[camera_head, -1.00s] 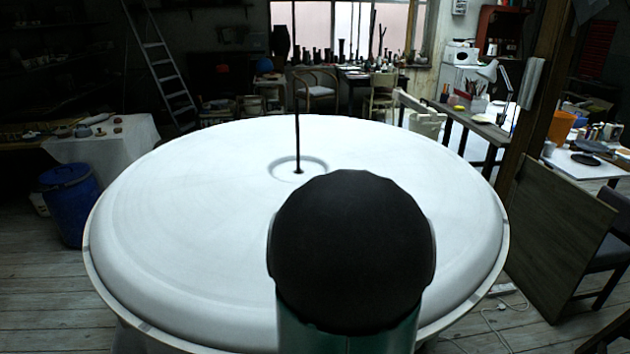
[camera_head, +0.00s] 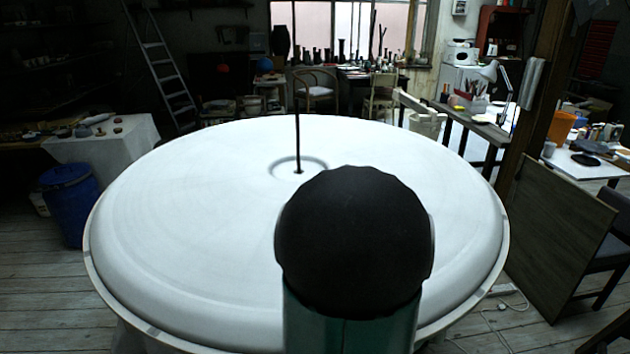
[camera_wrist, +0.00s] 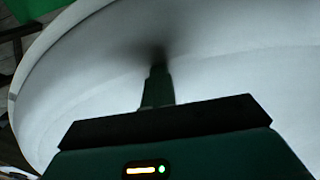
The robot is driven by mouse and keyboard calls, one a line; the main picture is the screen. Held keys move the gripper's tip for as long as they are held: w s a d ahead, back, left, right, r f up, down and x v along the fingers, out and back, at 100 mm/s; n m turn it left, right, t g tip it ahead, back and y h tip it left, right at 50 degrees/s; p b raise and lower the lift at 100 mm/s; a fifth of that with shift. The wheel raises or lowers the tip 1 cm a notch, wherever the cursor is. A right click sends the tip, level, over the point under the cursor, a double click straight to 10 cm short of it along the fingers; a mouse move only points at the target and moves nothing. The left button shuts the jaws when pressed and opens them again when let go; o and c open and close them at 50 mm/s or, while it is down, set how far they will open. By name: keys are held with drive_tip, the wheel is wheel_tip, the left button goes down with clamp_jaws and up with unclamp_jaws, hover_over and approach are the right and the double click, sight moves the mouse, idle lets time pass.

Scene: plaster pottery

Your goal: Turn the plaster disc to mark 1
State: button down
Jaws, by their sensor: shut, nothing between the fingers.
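The plaster disc (camera_head: 190,210) is a large, round white slab that fills the middle of the head view. A thin dark rod (camera_head: 297,130) stands upright at its centre, inside a shallow ring. No numbered mark can be made out on the disc. My arm's dark rounded link hides the disc's front right part and my gripper in the head view. In the wrist view my gripper (camera_wrist: 157,70) is shut and empty, its fingertips over the white disc (camera_wrist: 230,65). A dark blurred shadow lies at the tips; I cannot tell whether they touch the surface.
A blue barrel (camera_head: 68,205) stands on the floor at left, beside a cloth-covered table (camera_head: 105,150). A wooden panel (camera_head: 560,240) leans at right near a dark chair. A white cable (camera_head: 500,325) lies on the floor at lower right. Wooden floor is free at left.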

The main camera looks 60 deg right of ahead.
drive_tip(key=shift+s+d, duration=2.25)
drive_tip(key=shift+d, duration=0.3)
drive_tip(key=shift+s+d, duration=0.15)
drive_tip(key=shift+d, duration=0.05)
drive_tip(key=shift+s+d+f, duration=0.1)
drive_tip(key=shift+s+d, duration=0.55)
drive_tip(key=shift+d, duration=0.35)
drive_tip(key=shift+s+d+r, duration=0.1)
drive_tip(key=shift+s+d, duration=0.6)
drive_tip(key=shift+d, duration=0.35)
drive_tip(key=shift+s+d+f, duration=0.1)
drive_tip(key=shift+s+d, duration=0.55)
drive_tip(key=shift+d, duration=0.35)
drive_tip(key=shift+s+d+f, duration=0.15)
drive_tip(key=shift+s+d, duration=0.35)
drive_tip(key=shift+d, duration=0.15)
drive_tip(key=shift+a, duration=0.15)
